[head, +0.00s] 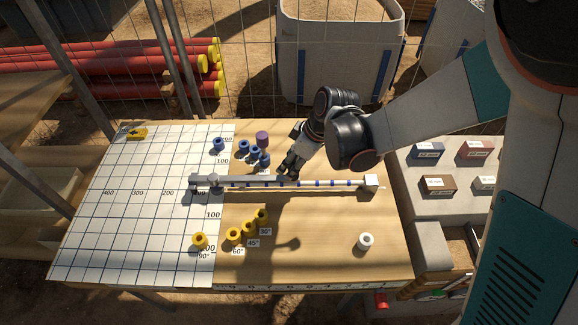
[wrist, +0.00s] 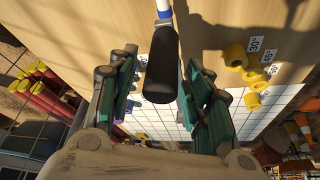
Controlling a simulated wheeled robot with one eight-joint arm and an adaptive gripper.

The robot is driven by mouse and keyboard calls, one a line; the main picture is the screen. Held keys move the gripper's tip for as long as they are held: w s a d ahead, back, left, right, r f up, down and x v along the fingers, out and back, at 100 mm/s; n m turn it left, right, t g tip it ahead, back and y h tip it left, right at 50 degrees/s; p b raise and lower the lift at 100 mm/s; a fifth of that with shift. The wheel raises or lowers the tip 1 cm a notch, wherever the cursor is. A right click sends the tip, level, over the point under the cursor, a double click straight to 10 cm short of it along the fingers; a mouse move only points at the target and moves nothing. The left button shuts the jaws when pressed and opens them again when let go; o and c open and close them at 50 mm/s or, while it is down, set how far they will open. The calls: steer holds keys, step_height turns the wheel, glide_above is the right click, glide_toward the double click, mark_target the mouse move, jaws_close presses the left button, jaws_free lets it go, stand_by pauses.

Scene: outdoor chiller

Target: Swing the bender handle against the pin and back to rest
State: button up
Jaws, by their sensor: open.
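The bender lies across the table, with a round metal post (head: 214,181) near its left end and a long bar (head: 330,183) with blue bands running right to a pale end block (head: 371,181). My gripper (head: 287,171) is at the middle of the bar, pointing down. In the wrist view, the black handle grip (wrist: 162,65) lies between the spread green fingers of my gripper (wrist: 157,75), with visible gaps on both sides. Yellow cylinders (head: 233,235) stand beside angle labels in front of the bar. I cannot tell which piece is the pin.
Blue cylinders (head: 244,147) and a purple one (head: 262,138) stand behind the bar. A white cylinder (head: 366,241) stands front right. A gridded board (head: 130,215) covers the table's left. A grey stand with small boxes (head: 438,185) is right.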

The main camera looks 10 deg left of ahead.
steer(key=shift+b+x, duration=0.35)
steer(key=shift+x, duration=1.35)
jaws_close()
